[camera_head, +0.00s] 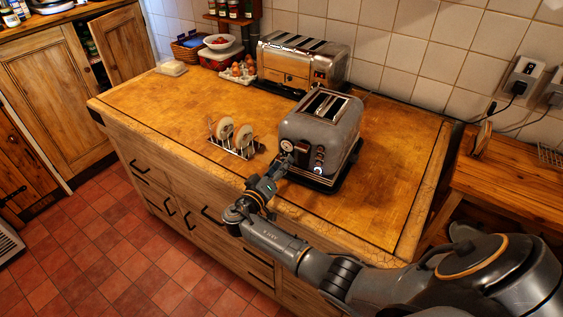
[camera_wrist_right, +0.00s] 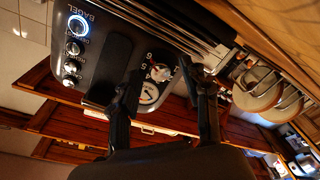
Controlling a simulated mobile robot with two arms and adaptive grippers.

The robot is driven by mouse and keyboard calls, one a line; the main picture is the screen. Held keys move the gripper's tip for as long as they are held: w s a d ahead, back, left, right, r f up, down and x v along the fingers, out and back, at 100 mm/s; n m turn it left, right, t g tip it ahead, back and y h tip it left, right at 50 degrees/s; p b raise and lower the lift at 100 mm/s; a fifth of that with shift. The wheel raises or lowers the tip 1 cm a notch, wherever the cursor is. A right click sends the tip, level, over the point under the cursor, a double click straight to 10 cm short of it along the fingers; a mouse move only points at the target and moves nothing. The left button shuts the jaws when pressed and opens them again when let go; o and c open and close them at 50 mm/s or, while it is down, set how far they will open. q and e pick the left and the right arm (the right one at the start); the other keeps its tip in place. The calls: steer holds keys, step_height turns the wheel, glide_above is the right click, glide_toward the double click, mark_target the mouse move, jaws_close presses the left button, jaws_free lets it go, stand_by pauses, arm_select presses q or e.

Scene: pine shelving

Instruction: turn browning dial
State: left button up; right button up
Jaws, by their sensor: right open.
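The grey toaster (camera_head: 322,128) stands on the wooden counter, its front panel facing my right arm. Its browning dial (camera_head: 287,146) is a round knob at the left of that panel. In the right wrist view the dial (camera_wrist_right: 160,73) has numbers around it and a pale round face beside it. My right gripper (camera_head: 279,164) is at the panel, just below the dial. In the right wrist view its two dark fingers (camera_wrist_right: 166,90) are spread, one to each side of the dial. Contact with the dial cannot be told. My left gripper is not in view.
Beside the toaster is a rack (camera_head: 234,147) with bread slices. A larger chrome toaster (camera_head: 303,62) stands behind. The counter's left side (camera_head: 160,100) is mostly clear.

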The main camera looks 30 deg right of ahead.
steer(key=shift+w+d, duration=0.1)
steer(key=shift+d, duration=0.2)
jaws_close()
